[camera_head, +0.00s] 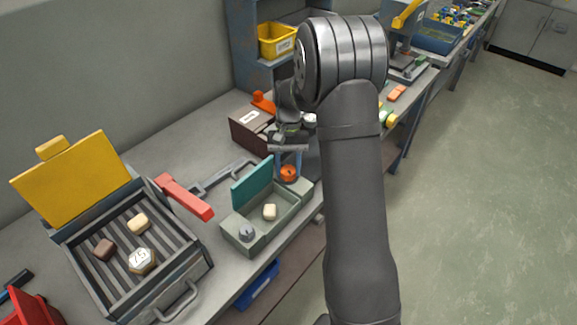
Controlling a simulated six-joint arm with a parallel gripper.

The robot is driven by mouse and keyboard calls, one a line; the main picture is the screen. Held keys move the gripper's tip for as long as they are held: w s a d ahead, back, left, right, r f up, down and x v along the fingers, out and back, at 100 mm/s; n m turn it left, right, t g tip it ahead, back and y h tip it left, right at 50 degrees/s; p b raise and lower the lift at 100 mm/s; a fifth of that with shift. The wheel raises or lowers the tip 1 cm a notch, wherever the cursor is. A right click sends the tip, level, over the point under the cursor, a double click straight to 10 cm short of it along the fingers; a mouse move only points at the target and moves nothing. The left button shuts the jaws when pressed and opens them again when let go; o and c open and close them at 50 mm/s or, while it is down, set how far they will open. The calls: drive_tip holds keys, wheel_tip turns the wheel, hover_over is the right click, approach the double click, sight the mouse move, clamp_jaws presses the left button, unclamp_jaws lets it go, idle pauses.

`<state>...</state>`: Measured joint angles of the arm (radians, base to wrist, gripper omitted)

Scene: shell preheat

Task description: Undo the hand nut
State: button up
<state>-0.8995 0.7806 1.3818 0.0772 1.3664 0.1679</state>
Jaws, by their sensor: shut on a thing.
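My gripper (288,160) points down with its two blue fingers on either side of a round orange hand nut (289,174). It is shut on the nut, which sits low at the right rear of a grey-green box (243,240). The fingers partly cover the nut, and its thread cannot be seen. The box's teal lid (252,184) stands open, and a cream block (270,212) lies inside. A grey knob (246,233) is on the box's front left corner.
Left is a ribbed heater (180,288) with its yellow lid (73,180) raised, holding small blocks and a white hexagonal piece (141,261). A red handle (184,197) lies between heater and box. The bench's front edge is close.

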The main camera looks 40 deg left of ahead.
drive_tip(key=shift+n+t, duration=0.3)
drive_tip(key=shift+n, duration=0.3)
drive_tip(key=o, duration=1)
drive_tip(key=shift+s, duration=0.1)
